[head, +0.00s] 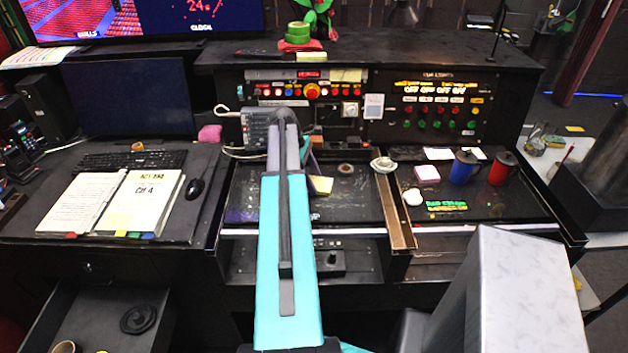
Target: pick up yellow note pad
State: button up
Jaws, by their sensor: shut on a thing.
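The yellow note pad (321,185) shows as a small pale yellow patch just right of my teal forearm, over the dark desk surface in the middle. My gripper (313,170) is mostly hidden behind my arm; only a small greyish part shows above the pad. It is shut on the pad. The fingertips are out of sight, and I cannot tell whether the pad is clear of the desk.
A control panel (430,105) with buttons stands behind the desk. A blue mug (462,168), a red mug (502,169) and a pink block (427,173) are to the right. Keyboard (132,160) and open binder (112,201) lie left. An open drawer (105,315) juts out lower left.

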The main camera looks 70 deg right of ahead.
aim_at(320, 185)
jog(key=shift+r+b, duration=0.75)
jog(key=shift+r, duration=0.65)
jog(key=shift+s+a+r, duration=0.15)
jog(key=shift+a, duration=0.15)
jog(key=s+a+b, duration=0.1)
jog(key=s+a, duration=0.1)
jog(key=a, duration=0.2)
jog(key=s+a+r+b, duration=0.1)
jog(key=s+a+b, duration=0.1)
jog(key=a, duration=0.3)
jog(key=s+a+b, duration=0.1)
jog(key=s+a, duration=0.2)
jog(key=a, duration=0.1)
jog(key=shift+a+r+b, duration=0.3)
jog(key=shift+a, duration=0.05)
